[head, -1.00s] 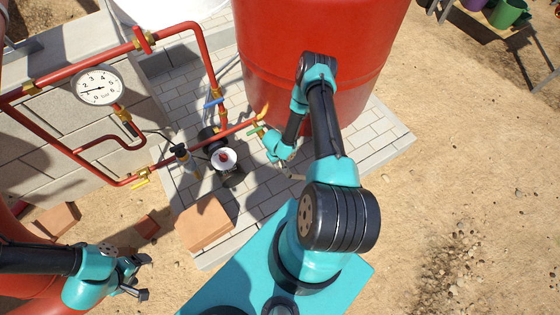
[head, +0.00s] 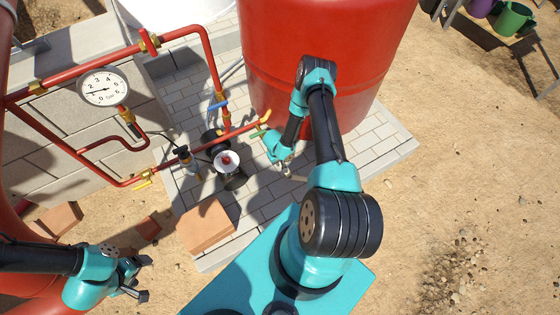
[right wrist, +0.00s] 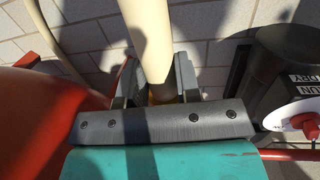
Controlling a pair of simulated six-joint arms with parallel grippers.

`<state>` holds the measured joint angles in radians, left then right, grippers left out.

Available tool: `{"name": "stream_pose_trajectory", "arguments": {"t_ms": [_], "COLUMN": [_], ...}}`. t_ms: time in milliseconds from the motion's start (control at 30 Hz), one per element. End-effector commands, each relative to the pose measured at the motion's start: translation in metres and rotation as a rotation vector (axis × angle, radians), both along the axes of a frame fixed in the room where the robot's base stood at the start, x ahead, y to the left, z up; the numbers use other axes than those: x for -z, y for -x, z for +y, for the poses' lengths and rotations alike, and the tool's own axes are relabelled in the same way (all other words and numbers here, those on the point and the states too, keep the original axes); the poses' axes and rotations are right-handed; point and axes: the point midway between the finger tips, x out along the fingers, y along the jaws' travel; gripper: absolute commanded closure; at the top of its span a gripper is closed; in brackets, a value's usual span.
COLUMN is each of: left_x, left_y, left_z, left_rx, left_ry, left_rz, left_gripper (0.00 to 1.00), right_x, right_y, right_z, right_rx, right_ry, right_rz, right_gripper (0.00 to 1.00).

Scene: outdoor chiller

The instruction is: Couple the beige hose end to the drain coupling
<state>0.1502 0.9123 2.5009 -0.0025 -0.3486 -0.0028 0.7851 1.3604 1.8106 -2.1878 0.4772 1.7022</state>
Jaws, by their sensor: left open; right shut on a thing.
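The beige hose (right wrist: 148,35) runs down from the top of the right wrist view to its end between the fingers of my right gripper (right wrist: 155,85). My right gripper is shut on it. A bit of brass (right wrist: 162,95), possibly the drain coupling, shows just below the hose end; the gripper body hides most of it, and I cannot tell whether they touch. In the head view my right gripper (head: 285,160) is small and partly hidden, near the green-handled valve (head: 259,134) on the red pipe. My left gripper (head: 138,278) is open and empty at lower left.
A red tank (head: 325,70) stands close behind the right arm. Red pipes with a pressure gauge (head: 104,87) and a pump (head: 228,162) stand to the left. A terracotta block (head: 206,225) lies on the paving. Sandy ground at right is open.

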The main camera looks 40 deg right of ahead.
Motion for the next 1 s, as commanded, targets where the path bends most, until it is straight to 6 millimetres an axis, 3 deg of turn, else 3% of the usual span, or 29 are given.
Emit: {"name": "stream_pose_trajectory", "arguments": {"t_ms": [1000], "left_x": [0.0], "left_y": [0.0], "left_z": [0.0], "left_rx": [0.0], "left_ry": [0.0], "left_rz": [0.0], "left_gripper": [0.24], "right_x": [0.0], "right_y": [-0.016], "right_z": [-0.004], "right_rx": [0.0], "right_ry": [0.003], "right_rz": [0.001], "right_gripper": [1.0]}}
